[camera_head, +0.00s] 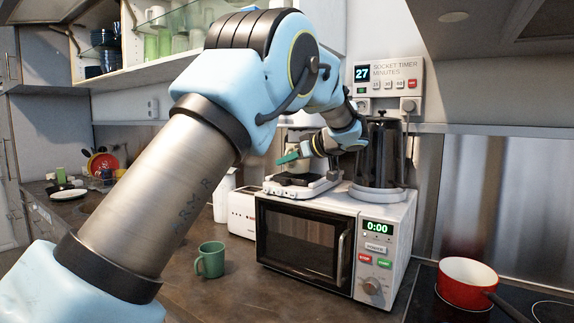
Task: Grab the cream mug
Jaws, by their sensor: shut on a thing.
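I cannot make out a cream mug for certain. A pale cup (155,14) stands on the open upper shelf, too small to identify. A green mug (211,260) stands upright on the counter, left of the microwave. My gripper (290,157) is at the end of my arm, above the white appliance on the microwave, well away from the green mug. A teal piece shows at its tip; I cannot tell whether it is a finger or a held thing. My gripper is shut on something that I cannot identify.
The white microwave (385,243) carries a white appliance (293,188) and a dark coffee maker (381,155). A toaster (242,212) stands beside it. A red pan (467,283) sits on the hob at right. The counter around the green mug is clear.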

